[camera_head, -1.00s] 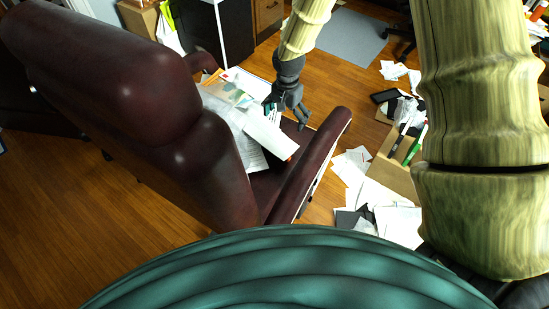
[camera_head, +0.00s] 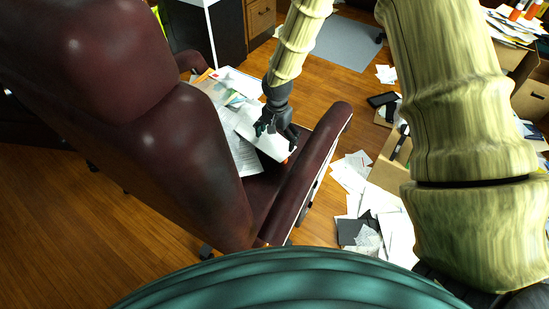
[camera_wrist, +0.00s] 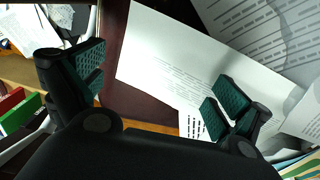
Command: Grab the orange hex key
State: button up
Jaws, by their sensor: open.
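My gripper (camera_head: 276,140) is open and empty above the papers on the seat of a dark red leather chair (camera_head: 186,140). In the wrist view, the green-padded fingers of my gripper (camera_wrist: 158,88) stand wide apart, with a white printed sheet (camera_wrist: 185,60) beyond them. A small orange bit (camera_head: 285,161) shows just below my gripper in the head view, by the edge of the papers. It is too small to tell whether it is the orange hex key. An orange-brown strip (camera_wrist: 150,127) shows low between the fingers in the wrist view, partly hidden by my gripper's body.
The chair's near armrest (camera_head: 318,165) rises close to the right of my gripper, and its tall backrest stands at left. Loose papers (camera_head: 375,215) and a cardboard box (camera_head: 390,170) lie on the wooden floor at right. A dark cabinet (camera_head: 205,35) stands behind.

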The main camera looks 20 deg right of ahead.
aim_at(276, 152)
jog(key=shift+w+f+b, duration=0.1)
jog(key=shift+f+b, duration=0.35)
jog(key=shift+f, duration=2.95)
jog(key=c, duration=0.9)
